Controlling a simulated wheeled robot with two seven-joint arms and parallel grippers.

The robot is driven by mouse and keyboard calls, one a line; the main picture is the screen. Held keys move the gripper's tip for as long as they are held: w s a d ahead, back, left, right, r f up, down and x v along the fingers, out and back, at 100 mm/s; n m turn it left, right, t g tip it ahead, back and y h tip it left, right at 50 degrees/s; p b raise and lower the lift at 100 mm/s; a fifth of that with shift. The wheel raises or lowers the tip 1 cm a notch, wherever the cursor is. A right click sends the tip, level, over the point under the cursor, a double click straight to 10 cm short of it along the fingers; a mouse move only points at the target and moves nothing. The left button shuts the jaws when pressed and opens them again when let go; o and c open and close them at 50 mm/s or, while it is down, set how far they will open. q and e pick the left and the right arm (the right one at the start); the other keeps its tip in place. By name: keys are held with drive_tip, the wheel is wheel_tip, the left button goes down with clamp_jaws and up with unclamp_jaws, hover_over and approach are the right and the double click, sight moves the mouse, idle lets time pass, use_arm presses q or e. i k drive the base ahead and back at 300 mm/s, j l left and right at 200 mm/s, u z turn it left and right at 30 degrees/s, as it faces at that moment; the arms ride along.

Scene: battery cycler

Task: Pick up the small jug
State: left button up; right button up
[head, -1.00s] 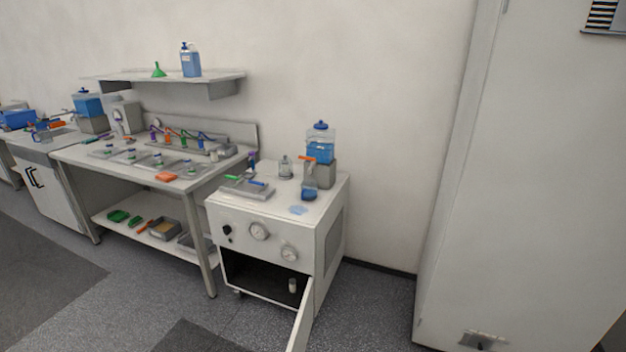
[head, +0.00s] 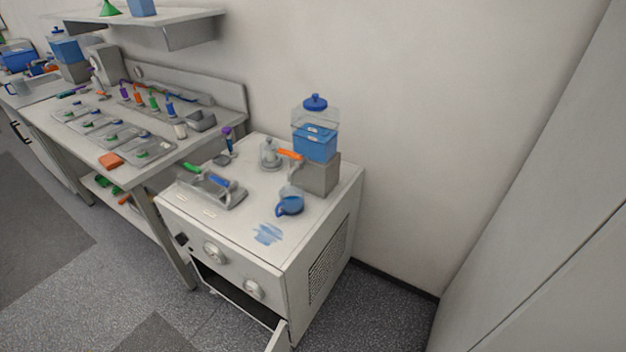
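A small blue cup-like vessel with a side handle (head: 289,206), which looks like the small jug, stands upright on top of the white cabinet (head: 240,225). It is just in front of a grey block (head: 318,175) that carries a clear dispenser with blue liquid (head: 314,143). An orange tap (head: 289,154) sticks out to the left of the dispenser, above and behind the vessel. Another jug-like vessel with a handle (head: 16,86) shows small at the far left, on another surface. Neither of my grippers is in view.
A blue puddle or stain (head: 267,234) lies on the cabinet top. A clear lidded jar (head: 270,156) and a grey tray (head: 210,190) stand there too. The cabinet door (head: 279,338) hangs open at the front. A workbench (head: 75,135) is to the left, a tall cabinet (head: 560,240) to the right.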

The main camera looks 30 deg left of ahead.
sight(291, 197)
drive_tip(key=i+u, duration=0.35)
drive_tip(key=i+l+u, duration=0.3)
drive_tip(key=i, duration=0.15)
drive_tip(key=i+l+u, duration=0.2)
drive_tip(key=i+u, duration=0.15)
